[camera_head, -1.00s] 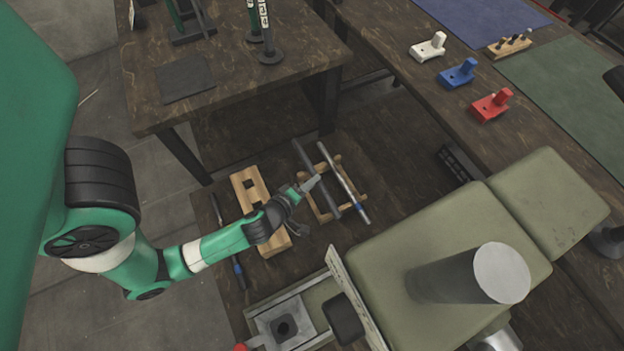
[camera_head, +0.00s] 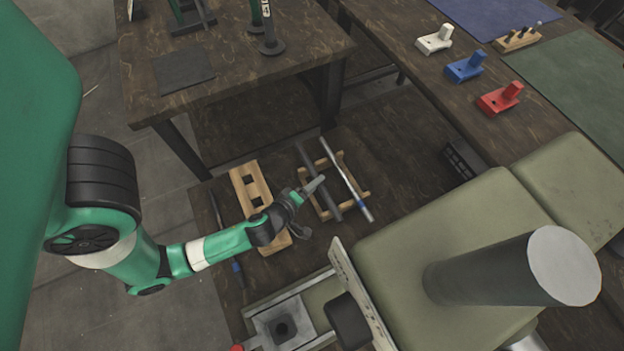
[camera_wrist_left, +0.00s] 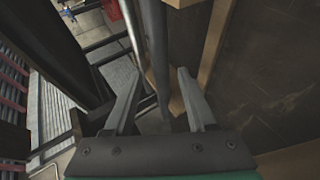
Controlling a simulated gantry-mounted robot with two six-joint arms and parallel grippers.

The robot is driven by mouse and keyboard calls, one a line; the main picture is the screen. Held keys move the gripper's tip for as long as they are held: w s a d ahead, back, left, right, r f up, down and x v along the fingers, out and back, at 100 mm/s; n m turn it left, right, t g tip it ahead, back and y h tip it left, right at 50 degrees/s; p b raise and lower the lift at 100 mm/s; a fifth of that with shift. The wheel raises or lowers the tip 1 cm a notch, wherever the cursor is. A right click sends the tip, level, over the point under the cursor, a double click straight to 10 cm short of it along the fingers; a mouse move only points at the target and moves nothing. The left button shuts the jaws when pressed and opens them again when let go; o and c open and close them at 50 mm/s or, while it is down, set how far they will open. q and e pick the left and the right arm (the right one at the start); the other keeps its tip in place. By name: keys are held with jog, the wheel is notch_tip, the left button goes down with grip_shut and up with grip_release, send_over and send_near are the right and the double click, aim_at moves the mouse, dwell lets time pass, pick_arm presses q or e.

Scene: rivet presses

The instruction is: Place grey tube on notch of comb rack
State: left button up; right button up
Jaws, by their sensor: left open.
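A dark grey tube (camera_head: 326,194) lies across a light wooden rack (camera_head: 364,195). Beside it, roughly parallel, lies a paler silvery tube (camera_head: 345,177) with a blue band near its lower end. My left gripper (camera_head: 312,188) is open at the dark grey tube. In the left wrist view, the dark grey tube (camera_wrist_left: 153,45) runs between the two open fingers (camera_wrist_left: 158,98). I cannot tell whether they touch it or how far above it they are. The silvery tube (camera_wrist_left: 133,30) passes to the left there. My right gripper is not in view.
A second wooden rack (camera_head: 239,183) with square openings stands left of the tubes, partly under my left wrist. A green-grey machine (camera_head: 440,240) fills the lower right. White (camera_head: 434,41), blue (camera_head: 465,67) and red (camera_head: 499,98) blocks stand on the far right bench.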

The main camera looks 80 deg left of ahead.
pick_arm(q)
jog(key=v, duration=0.6)
jog(key=shift+d+p, duration=0.1)
jog(key=shift+p, duration=0.25)
jog(key=shift+s+d+r, duration=0.3)
jog(key=shift+s+r, duration=0.05)
jog(key=shift+s, duration=0.2)
